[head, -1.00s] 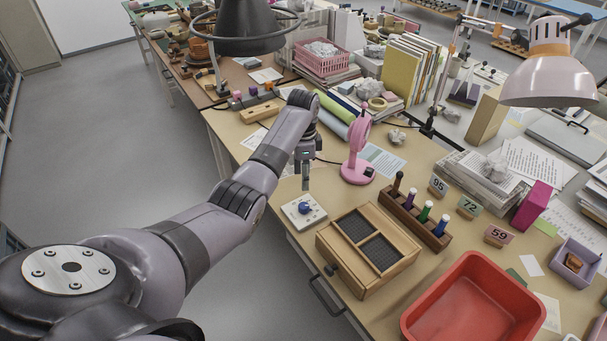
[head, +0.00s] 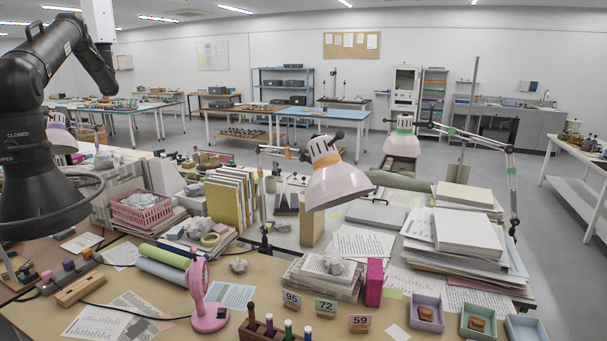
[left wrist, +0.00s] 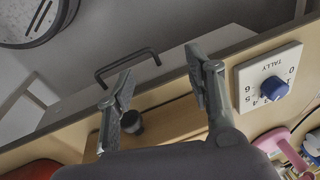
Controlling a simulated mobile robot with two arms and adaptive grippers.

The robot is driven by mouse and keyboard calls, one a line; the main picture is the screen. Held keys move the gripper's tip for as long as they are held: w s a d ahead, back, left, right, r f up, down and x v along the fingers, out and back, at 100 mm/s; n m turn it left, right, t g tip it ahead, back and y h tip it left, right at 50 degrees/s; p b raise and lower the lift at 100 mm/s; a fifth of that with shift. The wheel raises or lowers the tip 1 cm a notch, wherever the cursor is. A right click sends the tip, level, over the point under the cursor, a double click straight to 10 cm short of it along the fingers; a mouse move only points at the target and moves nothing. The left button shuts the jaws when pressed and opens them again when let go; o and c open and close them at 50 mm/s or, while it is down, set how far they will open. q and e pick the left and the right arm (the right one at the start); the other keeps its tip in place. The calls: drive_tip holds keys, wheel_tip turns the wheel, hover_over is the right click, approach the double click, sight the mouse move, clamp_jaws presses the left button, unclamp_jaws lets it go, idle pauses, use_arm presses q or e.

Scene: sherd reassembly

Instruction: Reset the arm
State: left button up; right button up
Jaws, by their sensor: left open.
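My left gripper (left wrist: 162,92) shows only in the left wrist view. Its two fingers are spread apart with nothing between them, above the table's front edge. The black knob (left wrist: 131,122) of a wooden box (left wrist: 178,118) shows beside one finger. A white tally plate (left wrist: 245,78) with a blue dial (left wrist: 274,88) lies to the right of the other finger. My left arm is outside the head view, and my right gripper is in neither view.
A black drawer handle (left wrist: 128,65) sticks out from the table front. In the head view, a pink fan (head: 203,290), number cards (head: 326,307), a pink basket (head: 141,211) and desk lamps (head: 337,178) crowd the tables. A black extraction hood (head: 38,195) hangs at left.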

use_arm(q)
drive_tip(key=s+d+r+n+t+h, duration=0.15)
drive_tip(key=s+d+r, duration=0.25)
drive_tip(key=s, duration=0.5)
drive_tip(key=s+d+r+n, duration=0.3)
drive_tip(key=s, duration=0.5)
wheel_tip(320, 180, down, 26)
drive_tip(key=s+r+g, duration=0.1)
drive_tip(key=s+a+f+g, duration=0.1)
drive_tip(key=s+a+f, duration=0.2)
drive_tip(key=s+f, duration=1.4)
drive_tip(key=shift+f+m, duration=0.2)
drive_tip(key=shift+m, duration=0.15)
drive_tip(key=shift+y, duration=0.25)
